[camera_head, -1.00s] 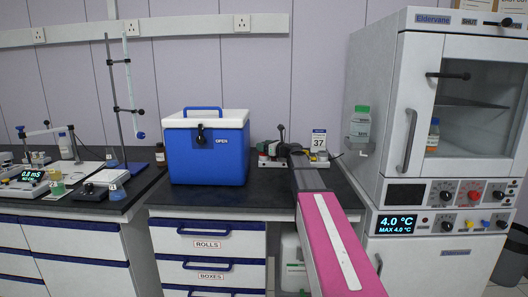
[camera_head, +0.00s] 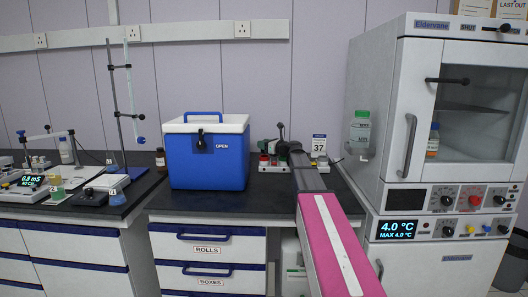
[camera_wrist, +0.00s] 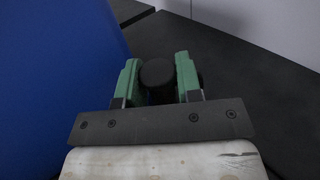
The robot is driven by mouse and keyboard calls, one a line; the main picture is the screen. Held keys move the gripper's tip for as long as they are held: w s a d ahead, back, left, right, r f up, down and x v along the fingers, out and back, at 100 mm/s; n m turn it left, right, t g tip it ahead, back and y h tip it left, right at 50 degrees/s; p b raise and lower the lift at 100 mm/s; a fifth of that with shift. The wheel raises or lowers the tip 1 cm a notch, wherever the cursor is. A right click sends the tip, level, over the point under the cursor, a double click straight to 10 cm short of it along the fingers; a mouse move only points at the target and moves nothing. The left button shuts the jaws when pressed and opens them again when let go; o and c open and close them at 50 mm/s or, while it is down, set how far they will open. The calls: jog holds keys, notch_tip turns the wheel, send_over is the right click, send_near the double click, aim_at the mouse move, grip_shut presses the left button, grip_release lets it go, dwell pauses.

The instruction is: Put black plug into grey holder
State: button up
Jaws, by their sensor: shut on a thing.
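In the wrist view, my gripper (camera_wrist: 157,80) has its two green fingers closed on the sides of the black plug (camera_wrist: 157,71). The plug's round dark top faces the camera. In the head view, my gripper (camera_head: 270,146) is small beyond the end of my pink arm, just right of the blue cooler, over the back of the bench. The plug is too small there to tell from the dark gripper parts. A low pale unit with a red part (camera_head: 265,161) sits beneath and beside the gripper. I cannot tell whether it includes the grey holder.
The blue cooler (camera_head: 207,160) stands close on the left of my gripper. A "37" sign (camera_head: 319,145) stands to the right. A white cabinet with a "4.0 °C" display (camera_head: 402,228) and a green-capped bottle (camera_head: 360,129) are farther right. Bare dark bench top (camera_head: 262,195) lies in front.

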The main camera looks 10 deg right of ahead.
notch_tip(320, 180, up, 6)
jog(key=shift+f, duration=0.15)
jog(key=shift+s+d+r, duration=0.1)
jog(key=shift+r, duration=0.15)
jog(key=s+d+f+m+t+h, duration=0.2)
jog(key=s+d+m+h, duration=0.15)
jog(key=s+d, duration=0.3)
jog(key=s+d+f+m+t+h, duration=0.1)
jog(key=s+d+f+m+h, duration=0.15)
jog(key=s+d+h, duration=0.35)
jog(key=s+d+f+m+t+h, duration=0.2)
jog(key=s+d+f+m+h, duration=0.1)
jog(key=s+d, duration=0.3)
jog(key=w+d, duration=0.2)
jog(key=w, duration=0.1)
jog(key=w+d, duration=0.5)
jog(key=w, duration=0.2)
jog(key=shift+w+d+r, duration=0.1)
jog(key=shift+d+r, duration=0.05)
jog(key=shift+d, duration=0.15)
jog(key=shift+h, duration=0.25)
jog(key=w+d, duration=0.2)
jog(key=w, duration=0.1)
jog(key=shift+w+d, duration=0.2)
jog(key=shift+d, duration=0.05)
jog(key=shift+s+a+f, duration=0.15)
jog(key=shift+s+f, duration=0.1)
jog(key=shift+f, duration=0.5)
jog(key=shift+f, duration=0.35)
